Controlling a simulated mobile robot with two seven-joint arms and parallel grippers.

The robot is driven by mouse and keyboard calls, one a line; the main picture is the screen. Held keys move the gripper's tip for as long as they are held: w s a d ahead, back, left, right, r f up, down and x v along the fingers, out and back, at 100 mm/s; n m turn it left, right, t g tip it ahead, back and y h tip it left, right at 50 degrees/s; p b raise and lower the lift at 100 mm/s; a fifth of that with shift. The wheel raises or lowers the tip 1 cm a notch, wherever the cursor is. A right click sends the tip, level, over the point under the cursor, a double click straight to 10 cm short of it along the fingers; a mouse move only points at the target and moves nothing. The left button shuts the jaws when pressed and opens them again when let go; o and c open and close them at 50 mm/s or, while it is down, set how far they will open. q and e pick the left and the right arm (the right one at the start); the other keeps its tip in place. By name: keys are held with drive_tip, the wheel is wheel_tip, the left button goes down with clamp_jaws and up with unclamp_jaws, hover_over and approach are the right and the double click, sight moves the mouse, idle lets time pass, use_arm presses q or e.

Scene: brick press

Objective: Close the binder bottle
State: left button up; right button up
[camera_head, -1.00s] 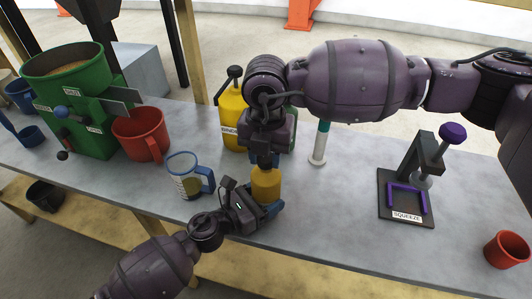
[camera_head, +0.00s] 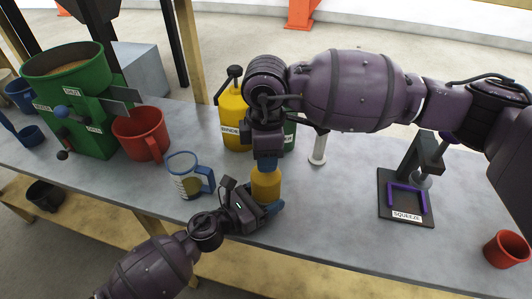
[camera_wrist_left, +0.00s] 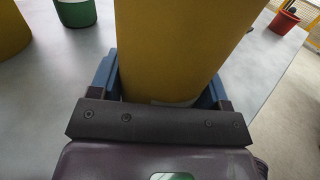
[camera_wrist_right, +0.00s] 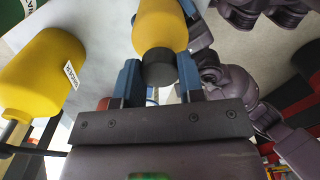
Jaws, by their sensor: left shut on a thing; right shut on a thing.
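A small yellow bottle (camera_head: 266,186) stands upright near the table's front edge. My left gripper (camera_head: 268,208) is shut around its body from the front; the yellow body also fills the left wrist view (camera_wrist_left: 170,45). In the right wrist view the bottle (camera_wrist_right: 160,25) has a dark cap (camera_wrist_right: 159,69) at its neck, between the blue fingers of my right gripper (camera_wrist_right: 160,85). The right gripper (camera_head: 266,163) points down over the bottle top and is shut on the cap. The fingers hide the cap in the head view.
A large yellow binder jug (camera_head: 233,118) stands behind the right gripper, with a green container (camera_head: 290,135) beside it. A clear blue-handled jug (camera_head: 184,178) and a red mug (camera_head: 140,132) are left. A squeeze press (camera_head: 406,205) and red cup (camera_head: 506,249) are right.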

drive_tip(key=o, duration=0.9)
drive_tip(key=shift+r, duration=0.1)
drive_tip(key=shift+r, duration=2.2)
drive_tip(key=shift+c, duration=0.3)
